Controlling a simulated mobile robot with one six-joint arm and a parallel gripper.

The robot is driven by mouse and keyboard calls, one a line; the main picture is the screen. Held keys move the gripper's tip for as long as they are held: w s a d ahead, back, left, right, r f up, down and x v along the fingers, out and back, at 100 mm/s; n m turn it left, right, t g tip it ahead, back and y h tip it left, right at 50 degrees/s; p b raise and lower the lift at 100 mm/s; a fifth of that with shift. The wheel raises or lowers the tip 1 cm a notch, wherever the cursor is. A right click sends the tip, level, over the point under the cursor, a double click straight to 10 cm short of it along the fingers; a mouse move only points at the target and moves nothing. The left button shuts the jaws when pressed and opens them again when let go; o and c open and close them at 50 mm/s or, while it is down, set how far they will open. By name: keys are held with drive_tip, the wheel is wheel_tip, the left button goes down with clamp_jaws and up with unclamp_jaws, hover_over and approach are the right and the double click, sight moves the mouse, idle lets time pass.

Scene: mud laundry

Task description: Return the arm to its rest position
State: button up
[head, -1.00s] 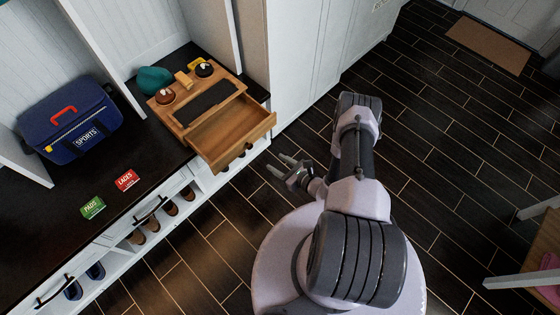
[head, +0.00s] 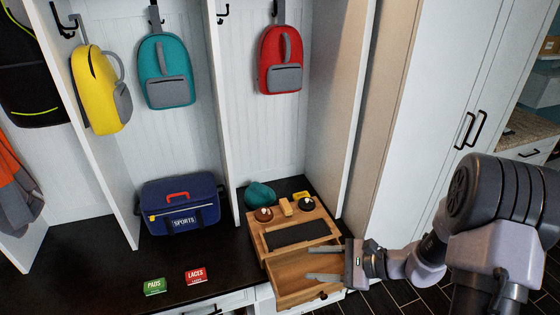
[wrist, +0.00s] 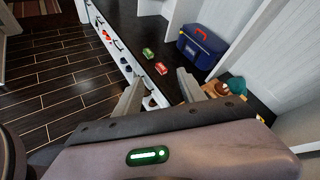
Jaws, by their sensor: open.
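My gripper (head: 328,263) is open with nothing between its fingers. In the head view it shows in front of the open drawer of a wooden box (head: 257,240), at the right end of the dark bench. My arm reaches in from the right side of the picture. In the wrist view the two fingers of my gripper (wrist: 160,92) stand apart, with the bench front beyond them. I cannot tell the exact gap between the fingers and the drawer.
Tall white cabinets (head: 440,90) stand right. Dark floor (wrist: 50,75) is open.

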drive_tip(key=s+a+r+n+g+h, duration=0.2)
drive_tip(key=s+r+n+h, duration=0.15)
drive_tip(key=s+r, duration=0.35)
drive_tip(key=s+a+r+n+g+h, duration=0.1)
drive_tip(key=s+a+r+n+h, duration=0.15)
drive_tip(key=s+r+n, duration=0.3)
drive_tip(key=s+d+r+n+t+h+b, duration=0.1)
drive_tip(key=s+d+r+n+t+h, duration=0.3)
drive_tip(key=s+r, duration=0.2)
drive_tip(key=s, duration=0.2)
drive_tip(key=shift+s, duration=0.35)
